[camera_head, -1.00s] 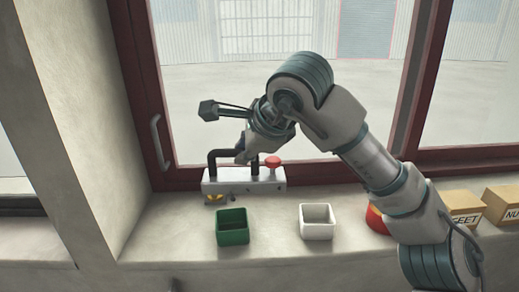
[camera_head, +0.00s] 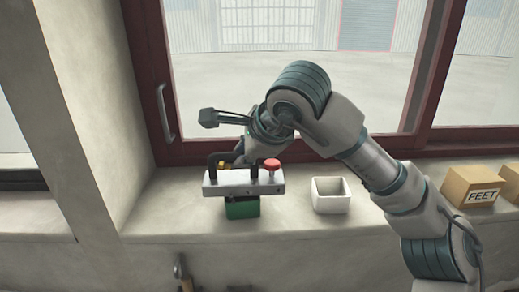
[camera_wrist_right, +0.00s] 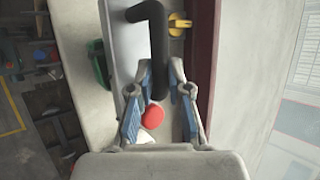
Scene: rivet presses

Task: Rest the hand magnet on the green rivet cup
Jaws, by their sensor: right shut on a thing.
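The hand magnet (camera_head: 240,188) is a pale grey bar with a black bent handle and a red knob; it also shows in the right wrist view (camera_wrist_right: 125,40). My right gripper (camera_head: 240,156) is shut on the black handle (camera_wrist_right: 158,50), with the red knob close by its fingers in the wrist view. The green rivet cup (camera_head: 242,210) stands on the sill. The bar hides its upper part in the head view, and a strip of the cup (camera_wrist_right: 97,62) shows beside the bar in the wrist view. I cannot tell whether bar and cup touch. My left gripper is out of view.
A white cup (camera_head: 331,203) stands to the right of the green one. A yellow object (camera_head: 223,166) is behind the magnet, near the red window frame (camera_wrist_right: 203,60). A cardboard box marked FEET (camera_head: 473,187) stands at the right. The sill's front edge lies close below the cups.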

